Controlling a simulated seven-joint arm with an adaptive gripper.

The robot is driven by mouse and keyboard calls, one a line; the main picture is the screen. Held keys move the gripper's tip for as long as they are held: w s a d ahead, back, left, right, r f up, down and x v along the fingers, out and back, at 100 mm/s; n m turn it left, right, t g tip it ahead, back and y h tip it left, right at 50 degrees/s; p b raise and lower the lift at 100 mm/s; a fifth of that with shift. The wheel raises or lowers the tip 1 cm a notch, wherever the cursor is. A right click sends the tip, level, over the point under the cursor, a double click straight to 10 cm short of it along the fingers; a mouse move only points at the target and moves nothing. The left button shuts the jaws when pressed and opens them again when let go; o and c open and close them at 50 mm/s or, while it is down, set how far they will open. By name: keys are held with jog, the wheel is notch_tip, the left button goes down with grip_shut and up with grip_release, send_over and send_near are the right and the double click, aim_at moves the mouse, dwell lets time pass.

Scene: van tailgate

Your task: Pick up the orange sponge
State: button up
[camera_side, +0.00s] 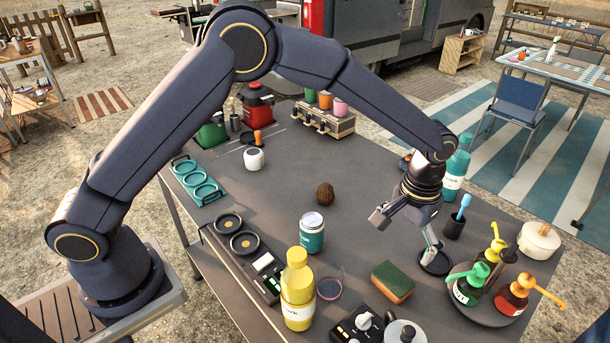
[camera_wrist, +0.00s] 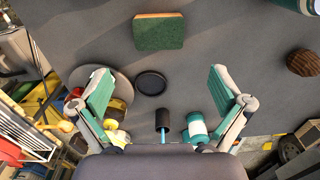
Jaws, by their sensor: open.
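The sponge (camera_side: 393,282) lies flat on the grey table near its front edge, with a green top and an orange side. In the wrist view the sponge (camera_wrist: 158,33) is at the top centre, beyond my fingertips, mostly green with a thin orange edge. My gripper (camera_side: 407,236) is open and empty above the table, behind the sponge in the side view and apart from it. In the wrist view my gripper (camera_wrist: 160,84) has its two fingers wide apart, with a black round coaster between them. Nothing hides the sponge.
The black coaster (camera_side: 435,264) lies right of the sponge. A round tray (camera_side: 478,315) with pump bottles stands farther right. A yellow bottle (camera_side: 297,292), teal can (camera_side: 311,235) and clear round dish (camera_side: 329,289) are left of it. A black device (camera_side: 352,328) is in front. Table behind is clear around a brown ball (camera_side: 325,195).

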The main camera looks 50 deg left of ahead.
send_over(394, 278)
jog(key=f, duration=0.7)
jog(key=shift+s+a+f, duration=0.15)
jog(key=shift+a+f, duration=0.05)
jog(key=shift+f, duration=0.05)
notch_tip(394, 278, down, 5)
jog(key=shift+d+f, duration=0.15)
jog(key=shift+f, duration=0.05)
jog(key=c, duration=0.5)
